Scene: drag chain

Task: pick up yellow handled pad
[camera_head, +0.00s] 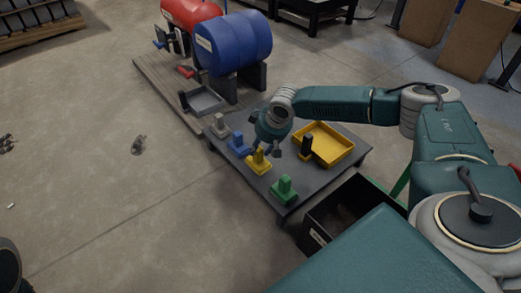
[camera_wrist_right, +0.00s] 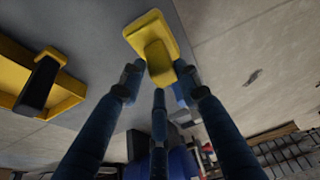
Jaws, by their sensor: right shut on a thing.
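The yellow handled pad (camera_head: 258,165) is at the table's front left edge, between a blue handled pad (camera_head: 239,145) and a green handled pad (camera_head: 284,188). It has a flat base and an upright block handle. My right gripper (camera_head: 263,149) is over it, pointing down. In the right wrist view the fingers (camera_wrist_right: 160,84) close around the handle of the yellow pad (camera_wrist_right: 146,32). I cannot tell whether its base touches the table. My left gripper is not in view.
A grey handled pad (camera_head: 219,124) stands beyond the blue one. A yellow tray (camera_head: 335,150) with a black-handled thing (camera_head: 306,146) is to the right on the dark table (camera_head: 230,162). A black bin (camera_head: 340,210) is in front, and blue (camera_head: 235,45) and red drums are behind.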

